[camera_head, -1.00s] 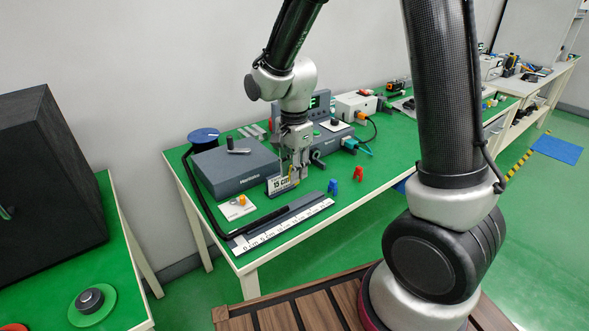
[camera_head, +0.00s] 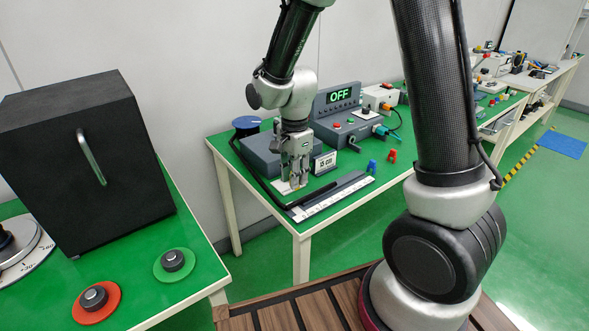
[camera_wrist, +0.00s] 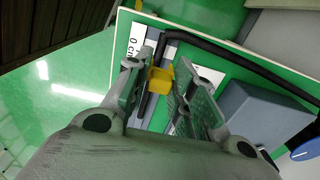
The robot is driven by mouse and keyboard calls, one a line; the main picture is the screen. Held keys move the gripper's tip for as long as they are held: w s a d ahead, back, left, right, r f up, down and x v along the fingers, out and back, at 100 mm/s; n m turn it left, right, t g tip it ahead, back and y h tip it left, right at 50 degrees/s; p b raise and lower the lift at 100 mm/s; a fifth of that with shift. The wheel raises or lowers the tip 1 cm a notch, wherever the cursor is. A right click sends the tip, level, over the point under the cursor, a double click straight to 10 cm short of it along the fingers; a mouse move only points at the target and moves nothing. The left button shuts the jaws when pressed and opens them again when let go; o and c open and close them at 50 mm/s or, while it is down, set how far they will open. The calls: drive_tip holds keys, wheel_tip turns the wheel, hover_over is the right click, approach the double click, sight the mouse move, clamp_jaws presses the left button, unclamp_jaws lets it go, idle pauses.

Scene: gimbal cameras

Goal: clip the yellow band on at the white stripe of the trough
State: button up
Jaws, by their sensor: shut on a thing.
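My gripper (camera_head: 294,183) is low over the white card (camera_head: 282,188) on the green bench. In the wrist view the yellow band (camera_wrist: 160,80) sits between the fingertips (camera_wrist: 158,82), and my gripper is shut on it. In the head view the fingers mostly hide the band. The grey trough (camera_head: 346,186) lies along the bench's front edge, with a white scale (camera_head: 335,198) in front of it. I cannot make out a separate white stripe on the trough. A small sign reading 15 cm (camera_head: 325,163) stands right of my gripper.
A black hose (camera_head: 262,180) runs along the bench's left side to the trough. Blue (camera_head: 372,166) and red (camera_head: 392,155) clips stand to the right.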

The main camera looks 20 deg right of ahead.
drive_tip(key=shift+f, duration=0.65)
drive_tip(key=shift+f, duration=0.1)
drive_tip(key=shift+f, duration=1.35)
drive_tip(key=shift+f, duration=1.7)
drive_tip(key=o, duration=1.1)
drive_tip(key=shift+r, duration=0.1)
wheel_tip(320, 180, up, 12)
drive_tip(key=shift+f, duration=0.1)
